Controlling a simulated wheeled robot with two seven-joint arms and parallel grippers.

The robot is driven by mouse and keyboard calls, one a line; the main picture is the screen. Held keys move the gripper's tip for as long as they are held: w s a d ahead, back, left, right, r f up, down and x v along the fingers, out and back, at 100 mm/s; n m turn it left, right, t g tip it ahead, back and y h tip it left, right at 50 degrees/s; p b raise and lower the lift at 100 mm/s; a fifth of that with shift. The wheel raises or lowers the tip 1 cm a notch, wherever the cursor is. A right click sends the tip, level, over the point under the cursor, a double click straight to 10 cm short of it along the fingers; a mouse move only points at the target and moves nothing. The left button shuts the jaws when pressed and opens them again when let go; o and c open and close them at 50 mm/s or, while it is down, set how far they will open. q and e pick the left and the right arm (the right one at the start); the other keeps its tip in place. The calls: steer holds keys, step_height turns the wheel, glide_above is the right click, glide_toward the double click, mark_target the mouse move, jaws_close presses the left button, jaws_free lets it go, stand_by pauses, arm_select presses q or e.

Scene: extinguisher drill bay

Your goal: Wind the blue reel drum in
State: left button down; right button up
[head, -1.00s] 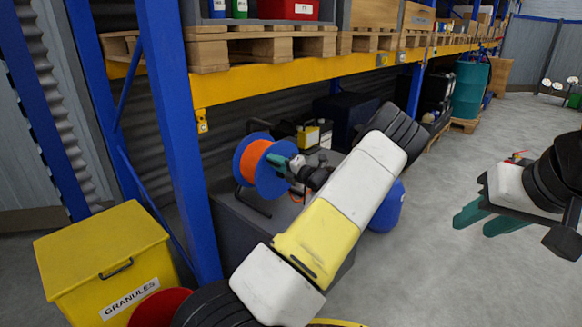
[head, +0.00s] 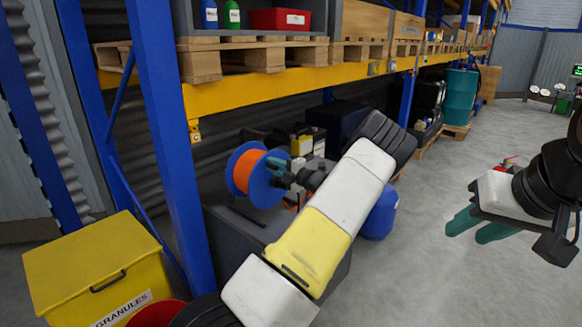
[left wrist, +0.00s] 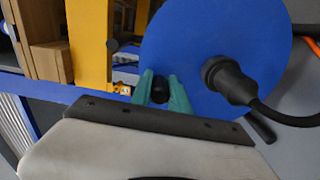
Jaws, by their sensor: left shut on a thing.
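The blue reel drum (head: 270,190) with orange cable (head: 245,170) wound on it stands on a dark grey box beside the rack post. Its flat blue flange (left wrist: 190,45) fills the top middle of the left wrist view. A black knob (left wrist: 160,92) projects from the flange. My left gripper (head: 276,168) is at the flange, its teal fingers (left wrist: 162,92) closed about the knob. A black plug (left wrist: 228,80) with a black cable sits on the flange right of the fingers. My right gripper (head: 480,226) hangs over bare floor at the right, fingers apart and empty.
A yellow granules bin (head: 95,268) stands at the lower left. A blue rack post (head: 172,140) and yellow beam (head: 290,88) stand close to the reel. A dark grey box (head: 235,225) is under it, with a blue container (head: 380,212) to the right.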

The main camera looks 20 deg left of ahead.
arm_select(q)
steer(key=c, duration=1.2)
jaws_free()
steer(key=shift+c, duration=0.2)
steer(key=shift+v, duration=3.9)
steer(key=shift+w, duration=0.1)
